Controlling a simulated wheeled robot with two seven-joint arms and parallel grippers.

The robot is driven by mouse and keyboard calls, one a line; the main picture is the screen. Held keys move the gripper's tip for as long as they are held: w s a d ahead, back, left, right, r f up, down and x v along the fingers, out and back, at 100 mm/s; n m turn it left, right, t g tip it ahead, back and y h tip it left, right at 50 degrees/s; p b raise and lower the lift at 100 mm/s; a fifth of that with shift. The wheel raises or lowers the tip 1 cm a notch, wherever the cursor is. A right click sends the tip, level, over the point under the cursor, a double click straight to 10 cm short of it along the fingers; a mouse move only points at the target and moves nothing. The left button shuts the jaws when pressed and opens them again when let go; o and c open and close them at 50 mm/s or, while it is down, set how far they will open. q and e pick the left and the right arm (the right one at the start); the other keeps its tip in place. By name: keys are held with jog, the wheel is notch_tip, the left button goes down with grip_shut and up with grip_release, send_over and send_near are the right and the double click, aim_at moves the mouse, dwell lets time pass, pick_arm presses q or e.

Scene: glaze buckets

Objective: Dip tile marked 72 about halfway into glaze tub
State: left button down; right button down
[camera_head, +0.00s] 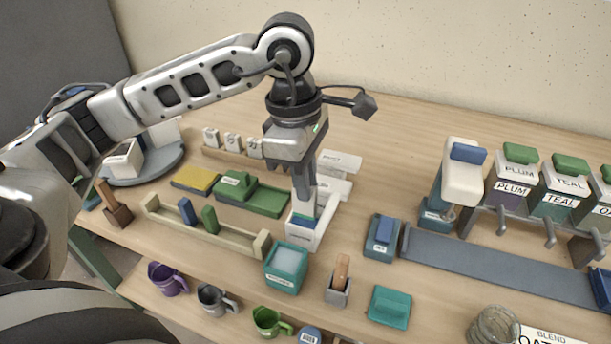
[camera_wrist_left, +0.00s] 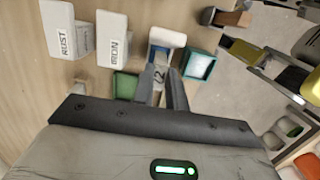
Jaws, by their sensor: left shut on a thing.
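My left gripper (camera_head: 303,198) points down over a white tub (camera_head: 301,238) with a blue inside, at the middle of the bench. In the left wrist view the gripper (camera_wrist_left: 162,82) is shut on a pale tile (camera_wrist_left: 158,75) marked 72. The tile is in line with the white tub (camera_wrist_left: 167,36), but the fingers hide part of it, and I cannot tell how deep its lower end is. An open teal tub (camera_head: 285,268) with pale contents stands in front of the white tub; it also shows in the left wrist view (camera_wrist_left: 200,65). My right gripper is not in view.
White tubs marked RUST (camera_wrist_left: 66,30) and IRON (camera_wrist_left: 112,38) stand beside the white tub. A rack of tiles (camera_head: 232,142) is at the back. A wooden rack (camera_head: 170,226) and green block (camera_head: 262,200) lie left. Dispensers (camera_head: 512,180) line the right; mugs (camera_head: 268,322) stand in front.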

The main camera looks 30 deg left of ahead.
aim_at(308, 215)
pick_arm(q)
jog(key=shift+f+b, duration=2.25)
jog(key=shift+f, duration=0.35)
dwell(1.2)
jog(key=shift+r+p, duration=1.65)
jog(key=shift+r, duration=0.95)
